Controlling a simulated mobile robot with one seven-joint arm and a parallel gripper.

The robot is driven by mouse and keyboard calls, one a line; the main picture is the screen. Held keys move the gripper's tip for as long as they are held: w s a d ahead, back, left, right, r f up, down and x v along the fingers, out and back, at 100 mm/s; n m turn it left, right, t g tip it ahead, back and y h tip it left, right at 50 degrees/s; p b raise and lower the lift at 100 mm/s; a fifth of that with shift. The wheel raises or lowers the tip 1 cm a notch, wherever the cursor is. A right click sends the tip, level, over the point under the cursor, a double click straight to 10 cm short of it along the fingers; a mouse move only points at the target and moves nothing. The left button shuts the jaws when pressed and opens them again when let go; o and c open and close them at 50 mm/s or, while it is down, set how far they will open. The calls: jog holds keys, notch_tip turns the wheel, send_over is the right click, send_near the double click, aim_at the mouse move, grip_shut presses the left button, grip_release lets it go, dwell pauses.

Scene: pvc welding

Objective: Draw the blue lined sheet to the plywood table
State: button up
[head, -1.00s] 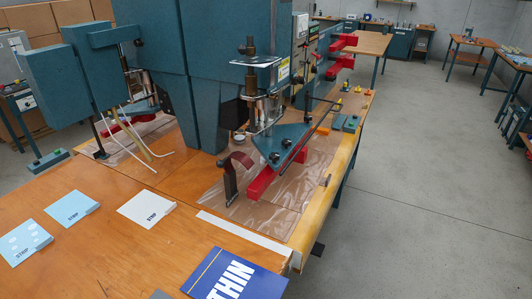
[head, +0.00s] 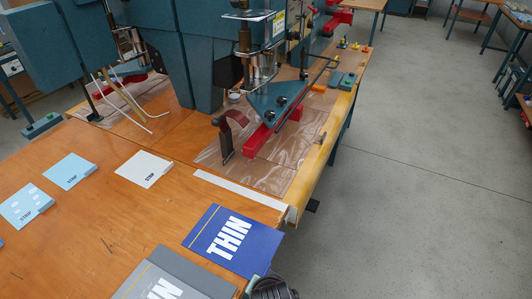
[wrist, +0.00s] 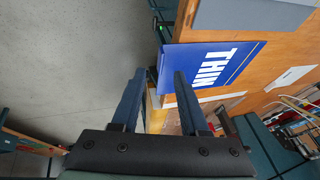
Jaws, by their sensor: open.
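The blue sheet (head: 233,241) bears the white word THIN and a thin yellow line. It lies flat on the orange plywood table (head: 90,240), and its right corner appears to reach slightly past the table edge. The blue sheet also shows in the wrist view (wrist: 200,65). My gripper (wrist: 160,78) is open and empty, with two blue fingers pointing toward the sheet's overhanging edge. One finger overlaps the sheet in the picture; I cannot tell whether it touches. A dark part of my arm shows at the bottom of the head view.
A grey sheet (head: 175,277) lies beside the blue one. White (head: 145,169) and pale blue (head: 71,171) STRIP cards lie farther left. The teal welding machine (head: 275,102) stands behind, with clear film (head: 270,175) beneath its red bar. Open grey floor (head: 420,220) lies to the right.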

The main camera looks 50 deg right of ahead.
jog(key=shift+v, duration=2)
jog(key=w+a+r+n+t+h, duration=0.15)
jog(key=w+r+n+t, duration=0.35)
jog(key=w+r, duration=0.95)
jog(key=w+a+r+n+t, duration=0.1)
jog(key=w+a+r+t, duration=0.15)
jog(key=r, duration=0.75)
jog(key=w+a+r+n+t, duration=0.2)
jog(key=a+r+t, duration=0.15)
jog(key=r, duration=0.55)
jog(key=s+a+r+n+t+y, duration=0.1)
jog(key=a+r+n+t, duration=0.2)
jog(key=r, duration=0.6)
jog(key=s+a+r+n+t+y, duration=0.1)
jog(key=a+r+t, duration=0.35)
jog(key=r, duration=0.45)
jog(key=s+a+r+n+t+y, duration=0.1)
jog(key=s+a+r+t, duration=0.1)
jog(key=r, duration=0.4)
jog(key=s+a+r+n+t+y, duration=0.2)
jog(key=s+a+r+t, duration=0.1)
jog(key=s+a+r, duration=0.2)
notch_tip(320, 180, up, 3)
jog(key=shift+s+f+n, duration=0.25)
jog(key=shift+s+n, duration=0.05)
jog(key=shift+s, duration=0.65)
jog(key=shift+a, duration=0.15)
